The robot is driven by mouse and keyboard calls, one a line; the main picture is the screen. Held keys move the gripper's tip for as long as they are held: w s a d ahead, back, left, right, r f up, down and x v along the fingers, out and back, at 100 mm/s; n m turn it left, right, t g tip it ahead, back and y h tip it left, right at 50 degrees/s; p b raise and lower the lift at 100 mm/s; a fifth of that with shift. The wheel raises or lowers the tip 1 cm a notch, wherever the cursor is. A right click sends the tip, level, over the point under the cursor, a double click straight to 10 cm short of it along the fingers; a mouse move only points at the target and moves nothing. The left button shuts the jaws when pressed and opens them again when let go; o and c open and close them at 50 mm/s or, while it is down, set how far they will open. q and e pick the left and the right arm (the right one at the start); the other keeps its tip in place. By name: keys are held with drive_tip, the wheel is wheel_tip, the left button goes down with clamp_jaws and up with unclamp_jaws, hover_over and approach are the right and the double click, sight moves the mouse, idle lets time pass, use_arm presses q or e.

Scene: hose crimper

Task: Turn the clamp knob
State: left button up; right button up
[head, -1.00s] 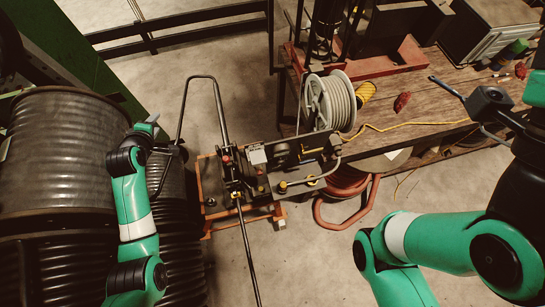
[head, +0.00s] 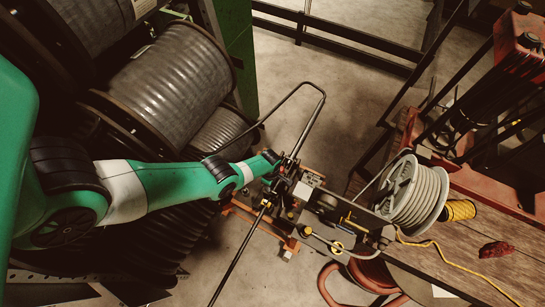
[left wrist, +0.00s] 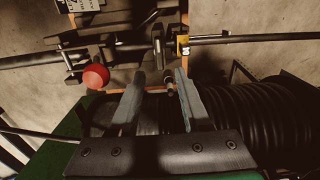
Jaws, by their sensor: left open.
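The hose crimper (head: 325,205) stands on an orange frame at the centre of the head view. A red round knob (left wrist: 95,76) shows left of my gripper in the left wrist view; I cannot tell for certain that it is the clamp knob. My left gripper (left wrist: 160,74) is open, its fingers pointing at the crimper. A small dark and brass-coloured rod end (left wrist: 170,86) shows between the fingers, apart from both. In the head view the left arm reaches the crimper's left end, and its fingers are hard to make out there. My right gripper is out of view.
Large hose drums (head: 170,80) crowd the left. A long bent black bar (head: 305,120) rises by the crimper. A wooden bench (head: 480,270) at the right carries a grey hose reel (head: 415,192) and a yellow spool (head: 460,210). Open floor (head: 215,260) lies in front.

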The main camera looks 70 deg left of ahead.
sight(271, 191)
use_arm(q)
wheel_tip(271, 191, down, 9)
drive_tip(key=b, duration=0.7)
drive_tip(key=shift+f+b, duration=0.1)
drive_tip(key=shift+b, duration=0.25)
clamp_jaws()
